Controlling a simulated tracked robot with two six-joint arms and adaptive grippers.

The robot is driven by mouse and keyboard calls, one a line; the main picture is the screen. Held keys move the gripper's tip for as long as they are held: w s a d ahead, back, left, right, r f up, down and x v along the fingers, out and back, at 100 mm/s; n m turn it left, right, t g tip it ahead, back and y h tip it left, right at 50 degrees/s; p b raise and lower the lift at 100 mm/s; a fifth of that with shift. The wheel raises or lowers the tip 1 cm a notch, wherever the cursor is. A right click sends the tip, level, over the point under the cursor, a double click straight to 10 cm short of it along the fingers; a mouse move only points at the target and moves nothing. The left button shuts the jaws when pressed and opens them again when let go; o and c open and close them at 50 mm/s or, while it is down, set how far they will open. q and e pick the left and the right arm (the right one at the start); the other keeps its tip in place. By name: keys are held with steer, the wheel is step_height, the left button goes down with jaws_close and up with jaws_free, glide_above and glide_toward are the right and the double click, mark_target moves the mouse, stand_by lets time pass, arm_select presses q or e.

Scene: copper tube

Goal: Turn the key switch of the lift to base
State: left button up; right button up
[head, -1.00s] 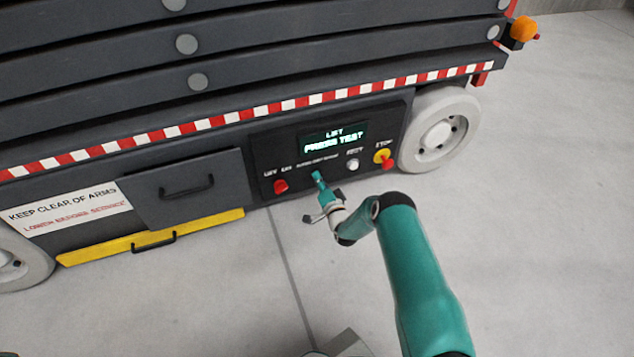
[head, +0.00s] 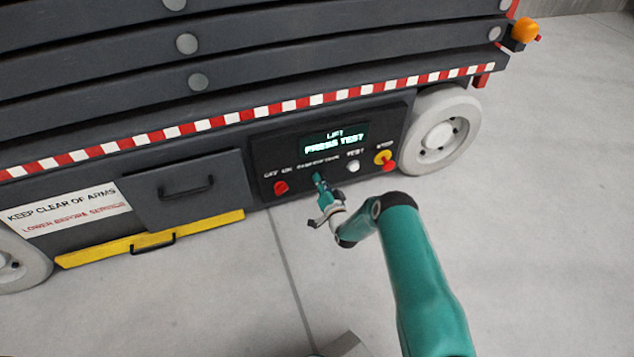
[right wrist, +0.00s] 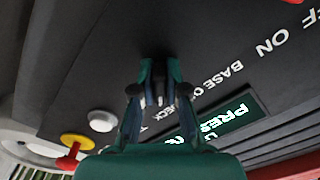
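The lift's dark control panel (head: 390,130) faces me in the head view, with a lit display (head: 334,138) reading LIFT, PRESS TEST. My right gripper (head: 318,178) reaches the panel below the display, at the key switch marked BASE, OFF, DECK. In the right wrist view its fingers (right wrist: 160,72) close in around a narrow dark piece at the panel, which seems to be the key. The fingers cover the key switch, so its setting cannot be read. My left gripper is not in view.
A red OFF/ON knob (head: 281,187) is left of the gripper. A white TEST button (head: 353,166) and a red STOP button on yellow (head: 384,159) are to its right. A wheel (head: 438,135) stands right of the panel. The floor in front is bare.

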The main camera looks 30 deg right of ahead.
steer(key=o, duration=0.4)
steer(key=shift+o, duration=0.2)
steer(key=shift+s, duration=0.1)
steer(key=v, duration=1.1)
steer(key=shift+s+a, duration=0.2)
steer(key=shift+s, duration=0.2)
steer(key=shift+f, duration=0.1)
